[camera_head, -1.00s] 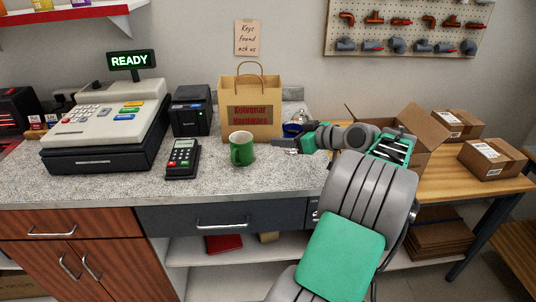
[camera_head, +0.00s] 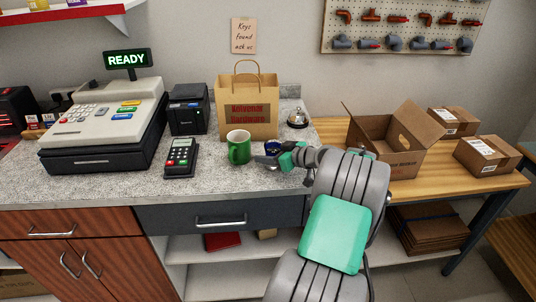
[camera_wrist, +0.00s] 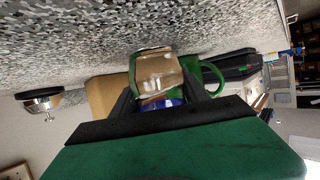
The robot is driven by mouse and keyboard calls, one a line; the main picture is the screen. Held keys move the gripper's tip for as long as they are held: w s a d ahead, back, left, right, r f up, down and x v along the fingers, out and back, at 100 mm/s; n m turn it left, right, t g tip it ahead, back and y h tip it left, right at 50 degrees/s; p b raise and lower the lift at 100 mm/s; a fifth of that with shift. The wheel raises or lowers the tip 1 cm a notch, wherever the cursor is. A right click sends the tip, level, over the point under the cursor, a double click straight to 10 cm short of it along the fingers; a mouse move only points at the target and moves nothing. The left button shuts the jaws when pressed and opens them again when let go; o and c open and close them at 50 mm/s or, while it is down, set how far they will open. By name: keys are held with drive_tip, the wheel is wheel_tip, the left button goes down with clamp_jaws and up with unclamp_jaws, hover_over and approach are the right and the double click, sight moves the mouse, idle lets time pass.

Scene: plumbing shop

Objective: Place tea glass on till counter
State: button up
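The tea glass (camera_wrist: 158,72) is a small clear glass with a brownish look and a blue part. In the wrist view it sits between the two black fingers of my gripper (camera_wrist: 160,98), which appear closed against its sides. In the head view the blue part (camera_head: 272,146) shows just behind my gripper (camera_head: 266,160), low over the till counter (camera_head: 220,180), to the right of the green mug. Most of the glass is hidden there by my gripper. I cannot tell whether its base touches the grey speckled counter top.
The green mug (camera_head: 238,149) stands close to the left of my gripper. A paper bag (camera_head: 247,92) and a service bell (camera_head: 298,117) are behind. A card terminal (camera_head: 180,157), printer (camera_head: 188,110) and till (camera_head: 105,125) stand left. The counter's front strip is clear.

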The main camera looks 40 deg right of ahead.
drive_tip(key=o, duration=0.4)
drive_tip(key=shift+o, duration=0.2)
drive_tip(key=shift+r, duration=0.1)
drive_tip(key=shift+s+r, duration=0.15)
drive_tip(key=b+v, duration=0.1)
drive_tip(key=v, duration=1)
drive_tip(key=shift+s+r, duration=0.15)
drive_tip(key=shift+s, duration=0.2)
